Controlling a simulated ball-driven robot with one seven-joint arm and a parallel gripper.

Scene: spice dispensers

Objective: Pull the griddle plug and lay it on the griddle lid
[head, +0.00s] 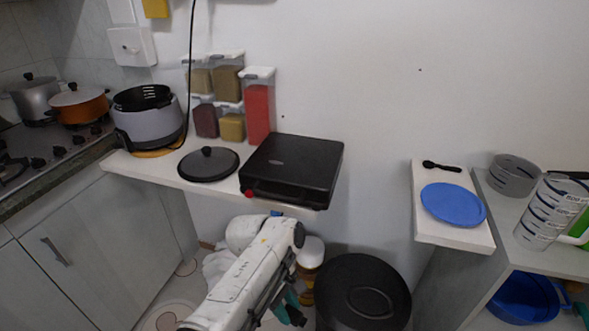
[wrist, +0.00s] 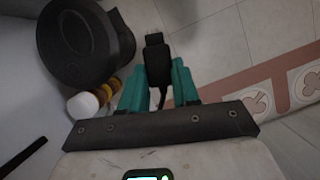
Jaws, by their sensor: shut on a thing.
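My gripper (wrist: 159,72) has teal fingers and is shut on a black plug (wrist: 154,50). The plug sticks out past the fingertips, and a bit of dark cord shows between the fingers. In the head view my gripper (head: 288,309) is low, below the shelf and in front of it; the plug cannot be made out there. The black griddle (head: 275,187) sits on the right end of the white shelf. Its flat dark lid (head: 295,158) is closed and its top looks bare.
The white shelf (head: 150,167) also holds a round black pan lid (head: 208,165), a grey fryer (head: 150,120) and several spice dispensers (head: 258,110). A black round bin (head: 362,290) and an orange-and-white jar (head: 310,252) stand below. A blue plate (head: 453,205) lies to the right.

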